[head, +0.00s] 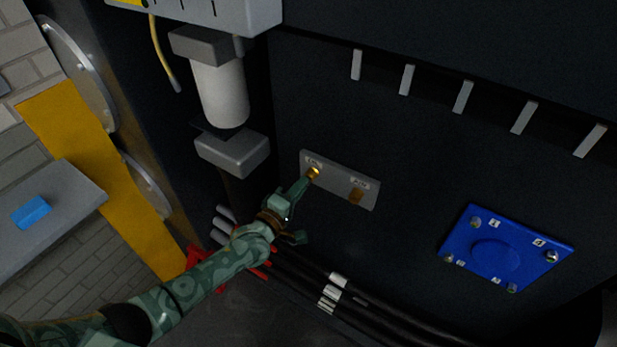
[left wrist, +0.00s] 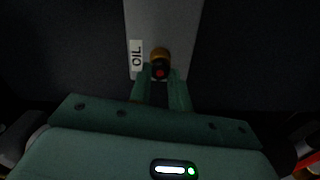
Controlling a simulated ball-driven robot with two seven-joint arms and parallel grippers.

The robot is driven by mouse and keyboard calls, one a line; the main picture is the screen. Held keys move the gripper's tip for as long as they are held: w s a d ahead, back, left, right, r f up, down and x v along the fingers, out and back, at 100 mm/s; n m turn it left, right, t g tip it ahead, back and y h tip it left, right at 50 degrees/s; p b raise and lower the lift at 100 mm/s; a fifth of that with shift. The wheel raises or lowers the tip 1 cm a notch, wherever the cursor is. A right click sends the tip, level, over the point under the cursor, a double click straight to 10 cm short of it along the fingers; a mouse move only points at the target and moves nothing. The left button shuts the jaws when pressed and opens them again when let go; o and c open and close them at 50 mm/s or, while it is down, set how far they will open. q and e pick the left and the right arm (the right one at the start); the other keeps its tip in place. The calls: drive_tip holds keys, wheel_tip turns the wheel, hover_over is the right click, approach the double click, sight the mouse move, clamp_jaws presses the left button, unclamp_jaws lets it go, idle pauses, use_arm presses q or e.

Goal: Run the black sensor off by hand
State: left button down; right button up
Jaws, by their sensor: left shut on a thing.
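The black sensor (left wrist: 160,71) has a small red spot on its end and sits at a brass fitting (left wrist: 160,55) beside a label reading OIL (left wrist: 136,55). My left gripper (left wrist: 160,87) is shut on the sensor, one finger at each side. In the head view my left gripper (head: 300,189) reaches the left end of a small grey plate (head: 335,178), where the brass shows at the fingertips (head: 313,173); the sensor's black body is hidden there. How far the sensor is seated cannot be told. My right gripper is not in view.
A second brass fitting (head: 356,195) sits on the same plate, to the right. A blue bolted cover (head: 493,250) is farther right. A white filter canister (head: 220,95) hangs upper left. Black hoses (head: 345,290) run below. A blue block (head: 31,212) rests on a grey shelf (head: 65,195).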

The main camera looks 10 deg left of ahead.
use_arm(q)
drive_tip(key=n+b, duration=0.2)
drive_tip(key=n, duration=0.5)
drive_tip(key=n+b, duration=0.2)
drive_tip(key=n, duration=0.5)
drive_tip(key=n+b, duration=0.2)
drive_tip(key=n, duration=0.5)
drive_tip(key=shift+s+a, duration=0.1)
drive_tip(key=shift+s, duration=0.2)
drive_tip(key=shift+s, duration=0.1)
drive_tip(key=v, duration=1)
drive_tip(key=shift+s, duration=0.15)
drive_tip(key=shift+a+r, duration=0.1)
